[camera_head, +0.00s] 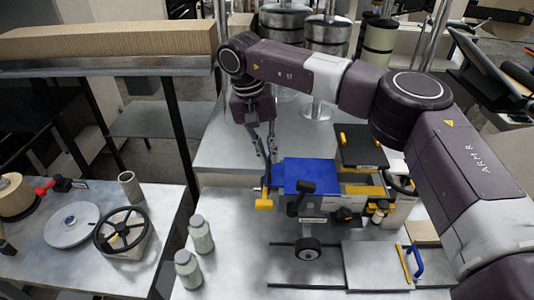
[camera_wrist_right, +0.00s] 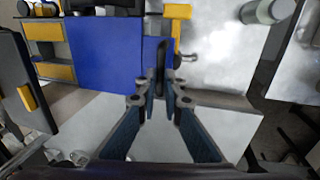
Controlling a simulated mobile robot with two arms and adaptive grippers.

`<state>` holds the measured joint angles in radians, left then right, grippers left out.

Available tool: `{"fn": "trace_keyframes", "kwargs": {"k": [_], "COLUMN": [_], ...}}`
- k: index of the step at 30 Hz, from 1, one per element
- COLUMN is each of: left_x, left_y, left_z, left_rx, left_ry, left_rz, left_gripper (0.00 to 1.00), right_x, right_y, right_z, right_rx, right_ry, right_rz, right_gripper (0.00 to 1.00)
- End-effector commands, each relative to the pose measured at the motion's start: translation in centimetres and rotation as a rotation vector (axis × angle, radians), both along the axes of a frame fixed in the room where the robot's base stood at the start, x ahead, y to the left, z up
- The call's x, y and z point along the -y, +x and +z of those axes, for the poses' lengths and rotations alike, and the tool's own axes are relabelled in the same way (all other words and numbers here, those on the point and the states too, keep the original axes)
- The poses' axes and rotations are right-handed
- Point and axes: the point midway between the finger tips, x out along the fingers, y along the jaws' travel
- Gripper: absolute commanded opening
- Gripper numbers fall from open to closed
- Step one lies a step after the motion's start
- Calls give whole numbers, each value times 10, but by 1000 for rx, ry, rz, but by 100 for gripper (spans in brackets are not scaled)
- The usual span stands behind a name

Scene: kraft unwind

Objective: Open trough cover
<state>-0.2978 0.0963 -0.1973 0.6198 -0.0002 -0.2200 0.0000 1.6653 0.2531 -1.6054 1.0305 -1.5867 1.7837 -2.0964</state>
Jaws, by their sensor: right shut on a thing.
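The trough cover appears to be the flat blue panel (camera_head: 312,174) in the middle of the bench machine; it also fills the upper middle of the wrist view (camera_wrist_right: 105,62). My right gripper (camera_head: 271,152) reaches down to the left edge of this panel. In the wrist view, my right fingers (camera_wrist_right: 162,88) close around a thin dark bar-like handle (camera_wrist_right: 161,55) at the panel's edge. The fingertips partly hide the grip, and how the handle joins the panel is unclear. My left gripper is not in view.
A yellow block on a stem (camera_head: 264,204) stands just below the gripper. A dark panel with yellow handle (camera_head: 360,148) is to the right. Grey-green bottles (camera_head: 200,234) and a black handwheel (camera_head: 121,231) stand left. A black knob (camera_head: 305,187) sits in front of the panel.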

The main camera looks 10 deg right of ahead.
Motion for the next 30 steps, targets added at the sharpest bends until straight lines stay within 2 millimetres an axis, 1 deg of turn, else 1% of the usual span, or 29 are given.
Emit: {"fn": "trace_keyframes", "kwargs": {"k": [3, 5, 8, 9, 13, 17, 21, 23, 26, 29, 30], "left_x": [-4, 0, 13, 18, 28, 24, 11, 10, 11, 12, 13], "left_y": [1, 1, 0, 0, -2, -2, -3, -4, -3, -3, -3], "left_z": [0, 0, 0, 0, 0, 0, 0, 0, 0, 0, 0], "left_rx": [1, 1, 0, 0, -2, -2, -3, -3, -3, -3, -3], "left_ry": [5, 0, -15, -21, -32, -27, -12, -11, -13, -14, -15], "left_rz": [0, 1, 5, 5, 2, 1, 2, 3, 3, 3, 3], "left_gripper": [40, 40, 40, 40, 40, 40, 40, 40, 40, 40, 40], "right_x": [-1, -1, -1, -1, -1, -1, -1, -2, -4, -8, -10], "right_y": [2, 1, 1, 1, 1, 1, 1, 1, 2, 3, 4], "right_z": [1, 1, 1, 1, 1, 0, 0, 3, 12, 29, 38], "right_rx": [6, 6, 6, 5, 4, 3, 2, 3, 4, 6, 7], "right_ry": [6, 5, 5, 5, 4, 4, 5, 4, 5, 4, 4], "right_rz": [0, 0, 0, 1, 1, 0, 0, 0, 1, 2, 0], "right_gripper": [0, 0, 0, 11, 26, 26, 26, 26, 26, 26, 26]}}
